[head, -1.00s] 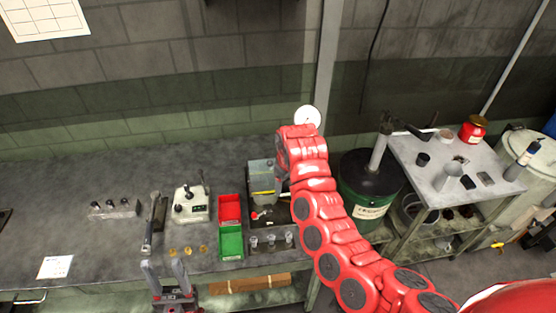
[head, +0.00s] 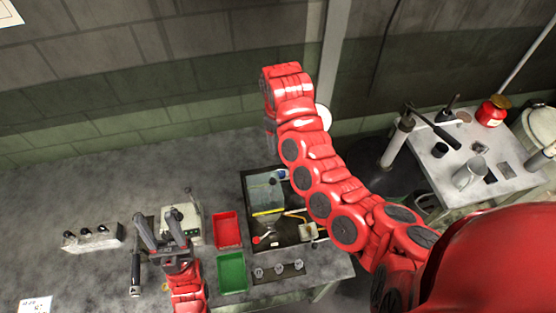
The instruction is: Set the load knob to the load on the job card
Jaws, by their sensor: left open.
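A pale control box (head: 186,212) with a lever stands on the bench, partly hidden behind my left gripper. A grey block (head: 93,239) with several black knobs sits to its left. Which of these carries the load knob I cannot tell. A white card (head: 36,306) lies at the lower left, cut by the frame edge; its writing is too small to read. My left gripper (head: 157,216) is open, its two fingers pointing up the picture in front of the control box, with nothing between them. My right arm crosses the right side; its gripper does not show.
A red bin (head: 227,229) and a green bin (head: 232,273) stand right of the control box. A dark tool (head: 136,268) lies on the bench by my left gripper. A small grey table (head: 455,160) with a mug stands at the right.

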